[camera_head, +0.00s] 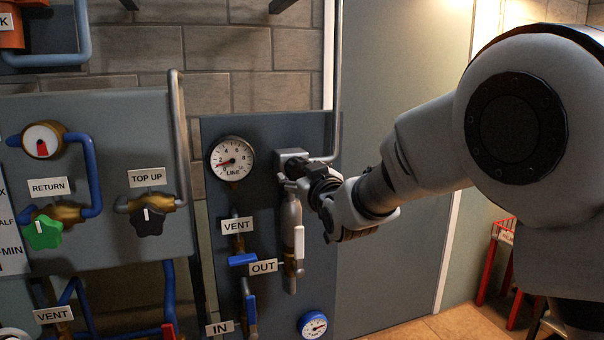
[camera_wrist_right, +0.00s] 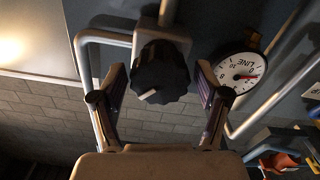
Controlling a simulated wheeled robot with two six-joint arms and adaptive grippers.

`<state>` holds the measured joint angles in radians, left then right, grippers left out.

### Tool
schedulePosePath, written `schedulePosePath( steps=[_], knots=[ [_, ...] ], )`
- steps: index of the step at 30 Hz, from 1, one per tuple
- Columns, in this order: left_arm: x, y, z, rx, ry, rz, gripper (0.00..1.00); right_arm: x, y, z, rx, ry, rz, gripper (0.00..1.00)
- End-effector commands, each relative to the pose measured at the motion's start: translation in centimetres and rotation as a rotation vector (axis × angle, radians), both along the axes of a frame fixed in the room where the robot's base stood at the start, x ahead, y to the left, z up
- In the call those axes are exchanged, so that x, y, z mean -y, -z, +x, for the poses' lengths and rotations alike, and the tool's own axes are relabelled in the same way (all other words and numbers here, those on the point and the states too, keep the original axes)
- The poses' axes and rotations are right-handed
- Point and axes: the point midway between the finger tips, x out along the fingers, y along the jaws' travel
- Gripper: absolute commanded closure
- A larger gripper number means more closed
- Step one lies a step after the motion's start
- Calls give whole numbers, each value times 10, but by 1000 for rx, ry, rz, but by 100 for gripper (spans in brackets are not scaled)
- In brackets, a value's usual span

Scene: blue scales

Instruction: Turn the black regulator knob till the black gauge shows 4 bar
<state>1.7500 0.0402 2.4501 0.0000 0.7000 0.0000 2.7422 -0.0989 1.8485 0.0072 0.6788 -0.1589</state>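The black-rimmed gauge (camera_head: 232,158), labelled LINE, hangs on the dark panel in the head view. Its red needle points left and slightly down, close to the 2 mark. The gauge also shows upside down in the wrist view (camera_wrist_right: 240,73). The black regulator knob (camera_wrist_right: 161,73) has a white mark that points to the lower left in the wrist view. My right gripper (camera_wrist_right: 160,80) is open, with one finger on each side of the knob and visible gaps to it. In the head view my right gripper (camera_head: 318,186) is at the regulator and mostly hides the knob. My left gripper is out of view.
A grey pipe (camera_head: 337,80) rises beside the regulator. Below are the white-handled OUT valve (camera_head: 299,243), the blue VENT handle (camera_head: 243,259) and a blue gauge (camera_head: 312,325). A second panel on the left carries a green knob (camera_head: 43,232) and a black TOP UP knob (camera_head: 149,221).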

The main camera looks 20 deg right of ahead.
Motion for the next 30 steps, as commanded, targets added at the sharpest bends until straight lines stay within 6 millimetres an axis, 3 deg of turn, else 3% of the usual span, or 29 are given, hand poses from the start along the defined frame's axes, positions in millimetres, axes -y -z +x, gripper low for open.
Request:
schedulePosePath(
  steps=[1,3,17,30],
  knots=[
    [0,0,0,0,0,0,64,0,0,0,0,0,0,55],
    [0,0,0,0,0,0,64,0,0,0,0,0,0,76],
    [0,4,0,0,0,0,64,0,0,0,-1,0,52,76],
    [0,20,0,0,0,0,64,-1,1,0,-9,-1,366,76]
  ],
)
